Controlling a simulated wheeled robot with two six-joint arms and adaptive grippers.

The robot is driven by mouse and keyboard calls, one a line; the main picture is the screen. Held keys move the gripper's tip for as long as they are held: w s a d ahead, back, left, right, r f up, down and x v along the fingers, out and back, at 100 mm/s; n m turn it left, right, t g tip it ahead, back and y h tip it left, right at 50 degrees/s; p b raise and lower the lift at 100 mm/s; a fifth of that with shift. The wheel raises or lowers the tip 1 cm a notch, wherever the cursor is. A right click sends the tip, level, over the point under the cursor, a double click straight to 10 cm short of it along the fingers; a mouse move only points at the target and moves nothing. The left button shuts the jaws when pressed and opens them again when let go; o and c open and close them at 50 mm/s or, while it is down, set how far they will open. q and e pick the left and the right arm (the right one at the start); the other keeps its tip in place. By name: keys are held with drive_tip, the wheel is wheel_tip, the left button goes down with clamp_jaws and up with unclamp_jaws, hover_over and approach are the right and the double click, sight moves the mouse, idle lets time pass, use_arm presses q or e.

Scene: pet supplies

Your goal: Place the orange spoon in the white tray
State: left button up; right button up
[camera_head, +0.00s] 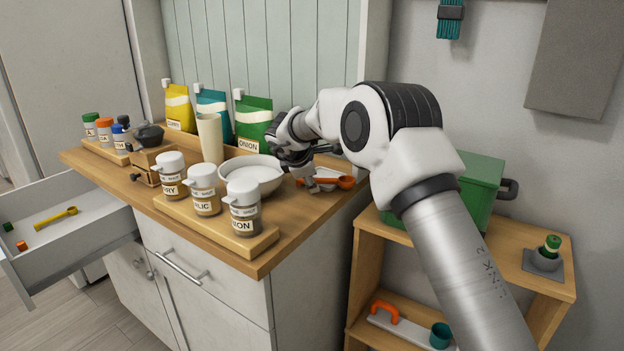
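The orange spoon (340,182) is at the right end of the wooden counter. Its wider end points right and its thin handle runs left to the fingertips. A pale tray-like piece, probably the white tray (328,172), shows partly behind and below the spoon. My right arm reaches over it from the right and hides much of it. My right gripper (311,184) points down at the spoon's left part. I cannot tell whether its fingers are closed on the spoon or whether the spoon touches the tray. My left gripper is not in view.
A white bowl (251,175) stands just left of my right gripper. Labelled shakers (205,190) stand on a wooden board in front. Bags (254,123) and a beige cup (210,138) are behind. A drawer (75,247) stands open at left. A green box (483,180) sits on the right shelf.

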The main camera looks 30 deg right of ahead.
drive_tip(key=shift+d, duration=0.15)
drive_tip(key=v, duration=1.2)
